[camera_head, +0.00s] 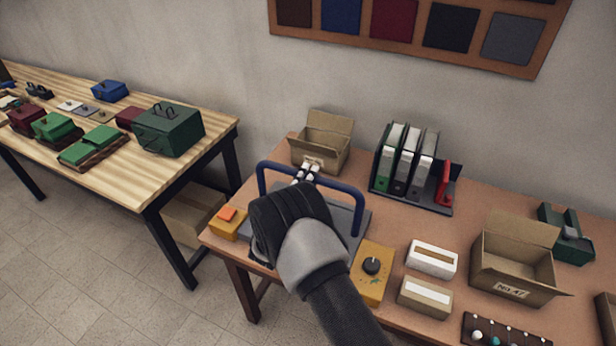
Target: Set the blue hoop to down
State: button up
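The blue hoop (312,175) is a bent tube handle that stands raised above a grey plate (343,218) on the brown table. Its top bar runs across just behind my gripper, and its right leg comes down to the plate's right side. My gripper (306,174) reaches over the plate, with its pale fingertips at the hoop's top bar. The dark wrist and grey cuff cover the middle of the plate and part of the hoop's left side. I cannot tell whether the fingers are closed around the bar or only beside it.
A yellow box with an orange button (228,222) sits left of the plate, and a yellow box with a black knob (371,270) sits right. An open carton (324,143) stands close behind the hoop.

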grip_shut()
